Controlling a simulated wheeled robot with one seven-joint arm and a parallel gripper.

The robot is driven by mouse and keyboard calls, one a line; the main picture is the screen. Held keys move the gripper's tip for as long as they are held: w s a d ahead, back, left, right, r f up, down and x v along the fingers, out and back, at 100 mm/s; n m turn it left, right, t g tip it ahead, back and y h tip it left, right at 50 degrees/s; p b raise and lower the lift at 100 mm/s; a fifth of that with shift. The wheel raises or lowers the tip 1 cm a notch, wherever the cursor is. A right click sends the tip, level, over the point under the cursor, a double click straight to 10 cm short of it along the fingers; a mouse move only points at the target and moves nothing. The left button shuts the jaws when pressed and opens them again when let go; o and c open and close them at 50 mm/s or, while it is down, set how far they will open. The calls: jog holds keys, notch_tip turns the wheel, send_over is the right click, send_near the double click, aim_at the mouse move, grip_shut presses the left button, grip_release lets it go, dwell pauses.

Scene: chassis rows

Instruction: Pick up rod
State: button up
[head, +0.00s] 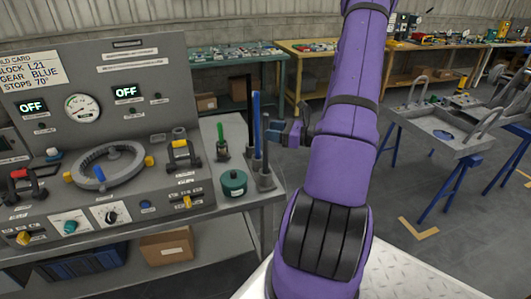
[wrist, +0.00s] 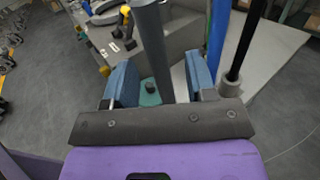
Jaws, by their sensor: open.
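Three upright rods stand close together at the right end of the workbench: a black rod (head: 249,105), a blue rod (head: 257,125) and a grey rod (head: 266,152). My gripper (head: 274,132) is level with the grey rod's upper part in the head view. In the wrist view, the open fingers (wrist: 160,75) stand on either side of the grey rod (wrist: 153,35), with gaps showing. The blue rod (wrist: 217,35) and the black rod (wrist: 245,40) are outside the right finger. The grey rod's lower end is hidden by my gripper in the wrist view.
A green round canister (head: 233,184) and a green-topped tool (head: 222,140) stand near the rods. A grey control panel (head: 125,75) fills the bench's left. A grey frame on blue trestles (head: 440,130) stands at right, with open floor around it.

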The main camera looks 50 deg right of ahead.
jog(key=shift+x, duration=2.3)
jog(key=shift+a+r, duration=0.1)
jog(key=shift+r, duration=0.05)
grip_shut()
